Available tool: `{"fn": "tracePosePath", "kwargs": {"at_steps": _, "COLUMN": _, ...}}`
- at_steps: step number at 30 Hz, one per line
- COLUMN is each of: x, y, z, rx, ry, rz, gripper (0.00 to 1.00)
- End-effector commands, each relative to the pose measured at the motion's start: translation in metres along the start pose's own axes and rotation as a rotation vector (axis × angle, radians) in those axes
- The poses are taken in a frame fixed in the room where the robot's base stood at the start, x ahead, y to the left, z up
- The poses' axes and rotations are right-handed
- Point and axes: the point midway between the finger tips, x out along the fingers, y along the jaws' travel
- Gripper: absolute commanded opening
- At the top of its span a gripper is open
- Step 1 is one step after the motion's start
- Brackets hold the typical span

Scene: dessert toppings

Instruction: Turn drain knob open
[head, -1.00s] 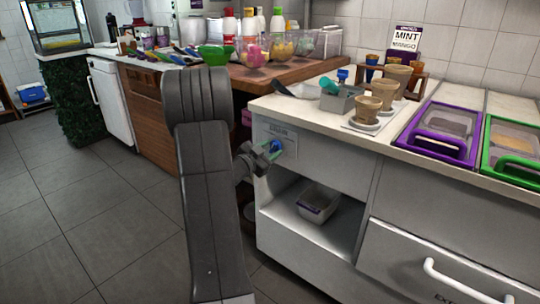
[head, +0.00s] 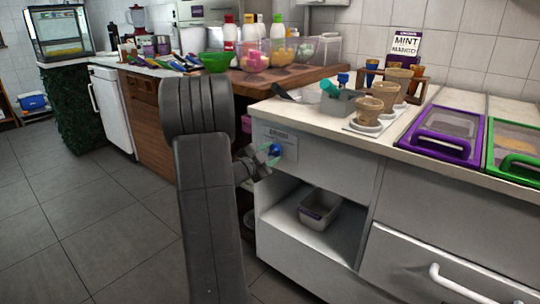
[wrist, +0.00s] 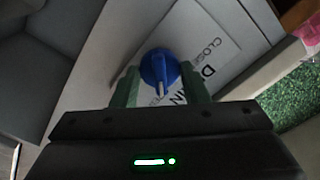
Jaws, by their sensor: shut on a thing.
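In the wrist view the knob (wrist: 160,68) has a pale pointer line and sits in front of a label plate (wrist: 205,50) with partly hidden text, including "CLOSE". My gripper (head: 265,156) is at the panel, with its green fingers (wrist: 160,85) on either side of the knob, shut on it. Part of the label is hidden behind the knob and fingers.
A grey bin (head: 320,208) sits on the open shelf under the counter. A purple-rimmed tray (head: 442,132) and a green-rimmed tray (head: 515,150) are on the countertop. Cones (head: 370,108) stand near a small metal container. The floor at left is clear.

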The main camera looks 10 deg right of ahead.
Motion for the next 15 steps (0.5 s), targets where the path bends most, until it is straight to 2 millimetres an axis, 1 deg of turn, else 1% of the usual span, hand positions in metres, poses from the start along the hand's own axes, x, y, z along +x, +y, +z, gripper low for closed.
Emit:
{"fn": "tracePosePath", "kwargs": {"at_steps": 5, "x": -0.0003, "y": 0.0010, "z": 0.0006, "rx": 0.000, "ry": -0.001, "rz": 0.002, "gripper": 0.18}}
{"fn": "tracePosePath", "kwargs": {"at_steps": 6, "x": -0.0003, "y": 0.0010, "z": 0.0006, "rx": -0.001, "ry": -0.001, "rz": 0.002, "gripper": 0.42}}
{"fn": "tracePosePath", "kwargs": {"at_steps": 8, "x": -0.0003, "y": 0.0010, "z": 0.0006, "rx": -0.001, "ry": -0.001, "rz": 0.002, "gripper": 0.54}}
{"fn": "tracePosePath", "kwargs": {"at_steps": 9, "x": -0.0003, "y": 0.0009, "z": 0.0006, "rx": -0.001, "ry": -0.001, "rz": 0.002, "gripper": 0.62}}
{"fn": "tracePosePath", "kwargs": {"at_steps": 15, "x": -0.0001, "y": 0.0004, "z": 0.0003, "rx": -0.001, "ry": 0.000, "rz": 0.001, "gripper": 0.62}}
